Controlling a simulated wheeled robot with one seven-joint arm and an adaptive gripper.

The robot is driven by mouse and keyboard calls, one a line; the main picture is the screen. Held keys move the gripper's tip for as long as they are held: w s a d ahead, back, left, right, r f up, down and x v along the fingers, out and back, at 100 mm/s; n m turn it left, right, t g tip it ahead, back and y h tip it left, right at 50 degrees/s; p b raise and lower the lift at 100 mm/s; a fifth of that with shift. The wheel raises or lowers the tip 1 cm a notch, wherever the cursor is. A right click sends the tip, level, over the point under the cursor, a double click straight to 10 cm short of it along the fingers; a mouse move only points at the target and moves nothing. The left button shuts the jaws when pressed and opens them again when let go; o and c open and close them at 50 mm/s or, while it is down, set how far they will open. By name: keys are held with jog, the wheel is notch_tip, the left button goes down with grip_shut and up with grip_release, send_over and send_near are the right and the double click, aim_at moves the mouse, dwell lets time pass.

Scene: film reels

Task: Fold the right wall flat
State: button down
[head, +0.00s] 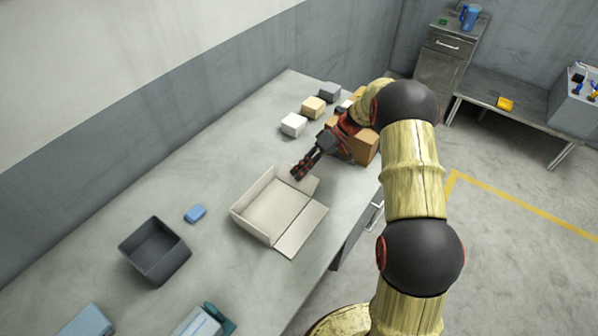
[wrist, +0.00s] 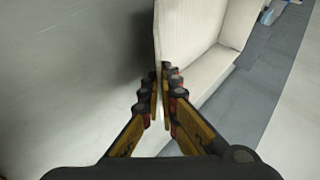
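A shallow pale carton (head: 270,208) is on the grey table. Its front-right flap (head: 303,231) lies flat on the table, and the left and far-left walls stand up. The right wall (head: 306,184), on the upper-right side in the head view, is partly hidden by my gripper (head: 299,172). In the wrist view, my gripper (wrist: 162,86) has its fingers close together on either side of the thin edge of this wall (wrist: 185,38), and it looks shut on it. The exact lean of this wall is hard to tell.
Beyond the carton stand a white block (head: 293,124), a yellow block (head: 314,107), a grey block (head: 330,92) and an orange-brown box (head: 366,147) near my arm. A dark bin (head: 155,250) and a blue block (head: 195,213) lie left.

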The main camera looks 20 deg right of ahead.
jog(key=shift+d, duration=0.1)
dwell(0.5)
jog(key=c, duration=2.1)
grip_release()
jog(key=v, duration=1.2)
jog(key=shift+w+d+f, duration=0.1)
jog(key=shift+w+f, duration=0.05)
jog(key=shift+f, duration=0.05)
